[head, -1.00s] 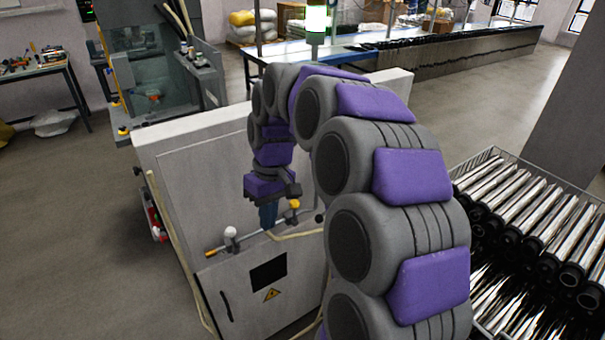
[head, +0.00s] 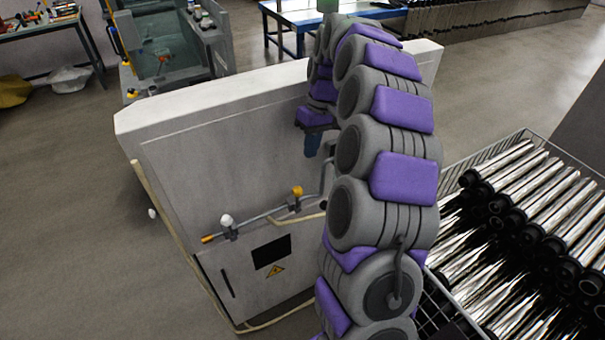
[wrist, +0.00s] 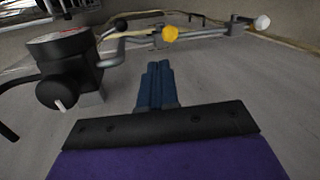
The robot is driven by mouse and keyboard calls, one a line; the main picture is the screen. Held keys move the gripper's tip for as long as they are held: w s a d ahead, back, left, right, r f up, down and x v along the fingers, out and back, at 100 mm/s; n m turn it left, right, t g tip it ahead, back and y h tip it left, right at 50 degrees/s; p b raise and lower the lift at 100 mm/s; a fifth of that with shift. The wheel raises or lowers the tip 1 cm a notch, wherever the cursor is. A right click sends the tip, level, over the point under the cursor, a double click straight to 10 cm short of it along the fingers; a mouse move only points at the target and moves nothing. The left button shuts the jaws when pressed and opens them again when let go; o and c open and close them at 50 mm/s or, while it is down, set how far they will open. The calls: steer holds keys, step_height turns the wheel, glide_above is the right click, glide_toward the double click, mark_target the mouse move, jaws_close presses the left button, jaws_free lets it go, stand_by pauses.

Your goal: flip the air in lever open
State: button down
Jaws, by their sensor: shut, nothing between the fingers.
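A thin grey pipe with two small valves runs across the front of the grey cabinet (head: 230,130). One valve has a yellow knob (head: 297,191) and one has a white knob (head: 227,220). The yellow knob (wrist: 170,33) and white knob (wrist: 262,22) also show in the wrist view, beyond the fingertips. I cannot tell which part is the air in lever. My gripper (head: 312,146) is above and right of the yellow knob in the head view. Its blue fingers (wrist: 159,66) are together and empty, apart from both knobs.
A black round fitting with a gauge (wrist: 62,75) stands left of the fingers in the wrist view. A pale hose (head: 180,245) runs down the cabinet's left edge. A wire crate of shiny tubes (head: 522,137) stands to the right. Open floor lies left.

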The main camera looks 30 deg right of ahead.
steer(key=shift+h, duration=0.4)
steer(key=a+f, duration=0.1)
steer(key=f, duration=0.2)
steer(key=a+f, duration=0.1)
steer(key=f, duration=0.2)
steer(key=a+f+b, duration=0.1)
steer(key=f, duration=0.2)
steer(key=shift+s+a+f, duration=0.15)
steer(key=shift+s+a, duration=0.2)
steer(key=shift+s, duration=0.05)
steer(key=shift+s+a+h+p, duration=0.1)
steer(key=shift+a+h+p, duration=0.2)
steer(key=shift+h, duration=0.7)
steer(key=shift+a+h, duration=0.2)
steer(key=shift+h, duration=0.2)
steer(key=a+f+h+b, duration=0.2)
steer(key=a+f+h, duration=0.3)
steer(key=a, duration=0.5)
steer(key=shift+h, duration=1)
